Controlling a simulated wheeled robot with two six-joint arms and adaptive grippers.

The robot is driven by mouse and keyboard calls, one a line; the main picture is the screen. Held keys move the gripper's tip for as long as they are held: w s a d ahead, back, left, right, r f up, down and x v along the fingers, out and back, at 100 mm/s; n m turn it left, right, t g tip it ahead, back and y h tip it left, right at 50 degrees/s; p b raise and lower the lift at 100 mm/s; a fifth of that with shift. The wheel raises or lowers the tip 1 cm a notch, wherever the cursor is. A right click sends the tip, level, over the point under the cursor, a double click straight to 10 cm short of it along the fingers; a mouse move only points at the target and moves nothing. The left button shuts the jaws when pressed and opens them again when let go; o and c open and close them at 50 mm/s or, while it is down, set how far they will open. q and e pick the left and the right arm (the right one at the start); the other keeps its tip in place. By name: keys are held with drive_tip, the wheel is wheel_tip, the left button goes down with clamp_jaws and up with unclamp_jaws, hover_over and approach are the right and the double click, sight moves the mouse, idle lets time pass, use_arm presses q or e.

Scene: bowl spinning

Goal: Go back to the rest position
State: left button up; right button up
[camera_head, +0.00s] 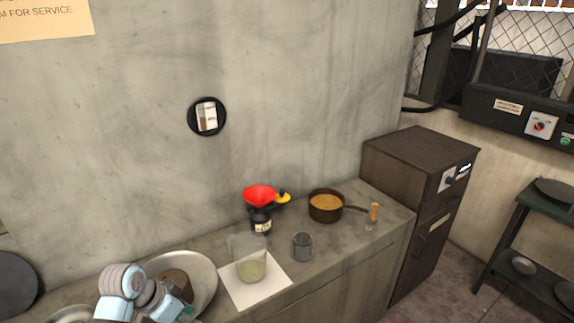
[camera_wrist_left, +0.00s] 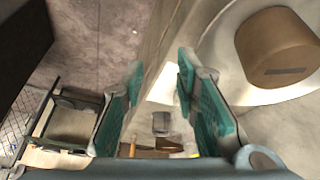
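My left arm (camera_head: 125,285) comes into the lower left of the head view, over the counter and in front of a large pale dish. In the left wrist view my left gripper (camera_wrist_left: 158,72) has its two teal fingers apart, with nothing between them. A brown, cylinder-like object (camera_wrist_left: 280,48) in the pale dish is to the right of the fingers, apart from them. The same brown object (camera_head: 178,282) is partly behind my arm in the head view. My right gripper is in neither view.
On the counter stand a red bowl (camera_head: 260,195) on a dark labelled stand, a brown pot (camera_head: 326,207), a grey mug (camera_head: 302,247) and a clear container (camera_head: 251,268) on a white sheet. A dark cabinet (camera_head: 418,170) borders the counter's right end. Open floor lies right of it.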

use_arm(q)
drive_tip(key=s+a+f+n+y+b, duration=0.1)
drive_tip(key=s+f+n, duration=0.1)
drive_tip(key=s+f, duration=0.5)
drive_tip(key=s+a+f+n+g+y+b, duration=0.1)
drive_tip(key=s+a+f+n, duration=0.1)
drive_tip(key=f, duration=0.9)
drive_tip(key=s+a+f+n+b, duration=0.1)
drive_tip(key=s+f, duration=0.4)
drive_tip(key=f, duration=0.5)
drive_tip(key=s+f, duration=0.4)
drive_tip(key=s, duration=0.5)
drive_tip(key=s+f+n+y+b, duration=0.1)
drive_tip(key=s+f, duration=0.4)
drive_tip(key=s, duration=0.5)
drive_tip(key=s+f+n+g+y, duration=0.1)
drive_tip(key=s+f, duration=0.4)
drive_tip(key=s, duration=0.4)
drive_tip(key=shift+s+d, duration=0.25)
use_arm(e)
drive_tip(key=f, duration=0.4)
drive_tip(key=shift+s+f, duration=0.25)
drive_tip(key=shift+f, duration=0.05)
use_arm(q)
drive_tip(key=shift+w, duration=0.15)
